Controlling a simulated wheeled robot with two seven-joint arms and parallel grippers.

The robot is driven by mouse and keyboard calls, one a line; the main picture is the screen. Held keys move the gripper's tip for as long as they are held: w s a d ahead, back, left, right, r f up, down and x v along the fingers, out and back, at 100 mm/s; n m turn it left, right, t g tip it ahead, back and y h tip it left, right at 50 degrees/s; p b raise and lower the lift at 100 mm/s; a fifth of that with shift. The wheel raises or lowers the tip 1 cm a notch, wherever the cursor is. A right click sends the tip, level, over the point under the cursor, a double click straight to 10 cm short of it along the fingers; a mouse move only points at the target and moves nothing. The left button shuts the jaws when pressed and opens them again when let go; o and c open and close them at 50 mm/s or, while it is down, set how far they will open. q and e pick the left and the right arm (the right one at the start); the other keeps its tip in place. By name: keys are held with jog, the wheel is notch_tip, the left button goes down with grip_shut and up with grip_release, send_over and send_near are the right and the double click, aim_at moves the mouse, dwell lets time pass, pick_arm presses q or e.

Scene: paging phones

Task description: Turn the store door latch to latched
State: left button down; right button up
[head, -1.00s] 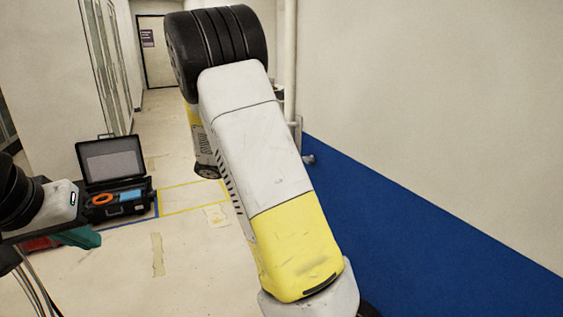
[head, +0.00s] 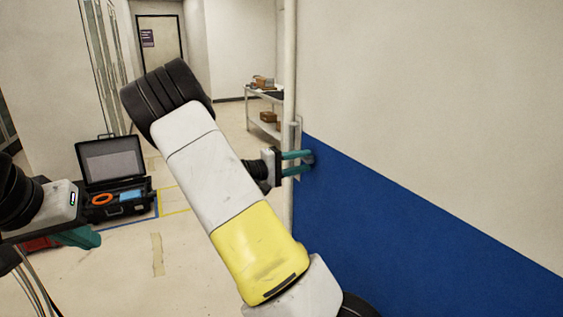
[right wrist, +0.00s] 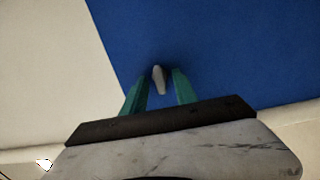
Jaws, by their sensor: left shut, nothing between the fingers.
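The door latch (right wrist: 159,79) shows in the right wrist view as a small grey tab standing out from the blue wall panel. My right gripper (right wrist: 159,88) is open, with one teal finger on each side of the tab and a visible gap on both sides. In the head view my right gripper (head: 299,161) reaches from behind my arm to the left edge of the blue panel, and its fingers mostly hide the latch there. My left gripper (head: 78,237) is shut and empty at the far left, well away from the latch.
An open black case (head: 113,180) with orange and blue items stands on the floor at left. A shelf cart (head: 264,112) with boxes stands behind the white pipe (head: 289,60). A closed door (head: 160,50) is at the corridor's end. The floor between is mostly clear.

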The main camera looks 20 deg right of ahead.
jog(key=shift+d, duration=0.2)
grip_shut()
